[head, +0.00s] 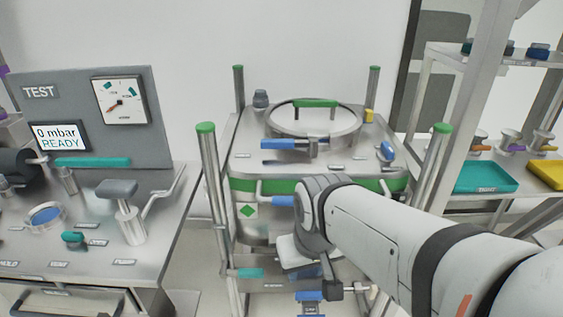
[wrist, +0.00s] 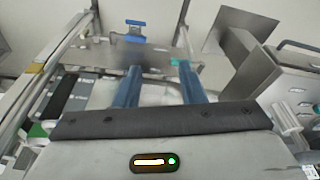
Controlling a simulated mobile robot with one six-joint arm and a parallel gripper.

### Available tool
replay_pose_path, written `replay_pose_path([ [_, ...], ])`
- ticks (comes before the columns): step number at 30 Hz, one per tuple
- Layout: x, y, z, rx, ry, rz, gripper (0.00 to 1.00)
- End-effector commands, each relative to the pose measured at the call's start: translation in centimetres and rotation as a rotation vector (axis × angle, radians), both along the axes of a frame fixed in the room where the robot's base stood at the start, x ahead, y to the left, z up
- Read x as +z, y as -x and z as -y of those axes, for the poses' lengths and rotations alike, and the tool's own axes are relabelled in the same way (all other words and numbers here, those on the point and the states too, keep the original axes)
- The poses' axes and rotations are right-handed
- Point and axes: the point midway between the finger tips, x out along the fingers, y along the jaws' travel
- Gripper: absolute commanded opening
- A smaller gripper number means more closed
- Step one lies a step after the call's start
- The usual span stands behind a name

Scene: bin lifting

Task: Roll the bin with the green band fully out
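The metal bin with the green band (head: 242,186) stands between posts with green caps in the head view. It has a round lid with a green handle (head: 315,103) and a blue latch on top. A bar handle with a blue grip (head: 284,201) shows on its front, its right part hidden by my wrist. My gripper (head: 306,272) is low in front of the bin, mostly hidden by my arm. In the wrist view its two blue fingers (wrist: 158,88) are apart, with nothing visibly clasped between them.
A blue clamp (head: 309,296) sits low in front, also seen in the wrist view (wrist: 135,30). A test bench (head: 150,215) stands left, with a gauge panel (head: 85,115). A shelf rack (head: 480,140) with a teal tray (head: 486,177) stands right. Posts (head: 212,180) flank the bin closely.

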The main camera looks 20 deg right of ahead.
Motion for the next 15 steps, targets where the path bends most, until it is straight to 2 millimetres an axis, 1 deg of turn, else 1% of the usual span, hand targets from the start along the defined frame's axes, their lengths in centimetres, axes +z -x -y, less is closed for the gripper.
replay_pose_path([
  [3, 0.0, 0.0, 0.0, 0.0, 0.0, 0.0, 0.36],
  [5, -0.1, 0.0, 0.0, 0.001, 0.001, 0.002, 0.41],
  [7, -0.4, -0.5, 0.5, 0.006, 0.015, 0.017, 0.47],
  [8, -0.6, -1.0, 0.8, 0.012, 0.026, 0.031, 0.48],
  [10, -1.3, -2.5, 1.9, 0.046, 0.073, 0.085, 0.48],
  [11, -1.7, -3.4, 2.7, 0.062, 0.101, 0.115, 0.48],
  [14, -3.0, -7.2, 6.3, 0.146, 0.234, 0.244, 0.48],
  [15, -3.4, -8.9, 7.9, 0.193, 0.298, 0.3, 0.48],
])
